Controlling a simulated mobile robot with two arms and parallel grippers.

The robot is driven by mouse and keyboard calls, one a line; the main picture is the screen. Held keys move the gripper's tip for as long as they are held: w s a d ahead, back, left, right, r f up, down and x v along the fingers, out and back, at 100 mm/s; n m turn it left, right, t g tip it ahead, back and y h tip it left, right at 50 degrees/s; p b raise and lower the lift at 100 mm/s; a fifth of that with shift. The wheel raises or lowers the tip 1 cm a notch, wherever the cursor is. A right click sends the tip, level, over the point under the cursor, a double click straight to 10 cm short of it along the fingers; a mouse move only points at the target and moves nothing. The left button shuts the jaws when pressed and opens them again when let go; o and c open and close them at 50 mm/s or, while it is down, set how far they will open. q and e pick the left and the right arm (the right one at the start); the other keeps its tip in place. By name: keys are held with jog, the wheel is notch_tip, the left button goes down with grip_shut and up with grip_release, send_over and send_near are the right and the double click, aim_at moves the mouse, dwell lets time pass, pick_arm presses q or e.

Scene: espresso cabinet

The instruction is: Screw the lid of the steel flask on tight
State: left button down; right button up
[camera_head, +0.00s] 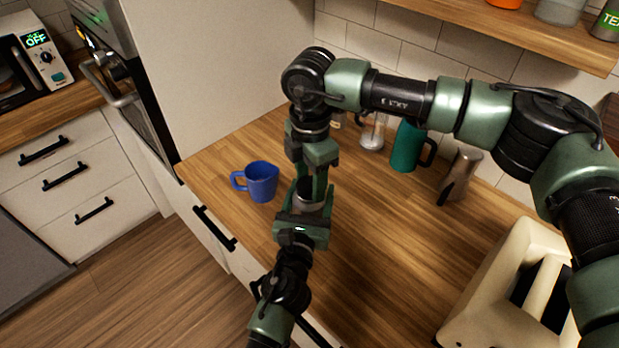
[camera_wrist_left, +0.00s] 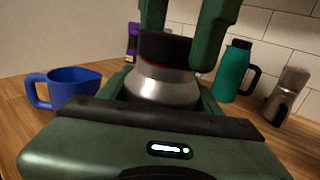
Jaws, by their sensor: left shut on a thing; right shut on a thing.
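The steel flask (camera_wrist_left: 160,88) stands upright, its silver shoulder showing in the left wrist view; part of its body also shows in the head view (camera_head: 307,207). The dark lid (camera_wrist_left: 165,48) sits on top of the flask. Whether its thread is tight cannot be told. My right gripper (camera_head: 313,183) comes down from above and is shut on the lid, with one finger at each side. My left gripper (camera_head: 302,212) comes from the front edge, lower down, and is shut around the flask body. The gripper parts hide most of the flask in the head view.
A blue mug (camera_head: 262,183) stands left of the flask. A green jug (camera_head: 406,148), a grey metal grinder (camera_head: 463,172) and a glass item (camera_head: 373,133) stand along the back wall. A cream toaster (camera_head: 505,285) is at right. The wooden counter (camera_head: 385,240) is clear between them.

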jog(key=m, duration=0.4)
jog(key=shift+m, duration=0.3)
jog(key=m, duration=0.3)
jog(key=o, duration=1.3)
jog(key=shift+s, duration=0.1)
jog(key=shift+r, duration=2.25)
jog(key=shift+c, duration=0.3)
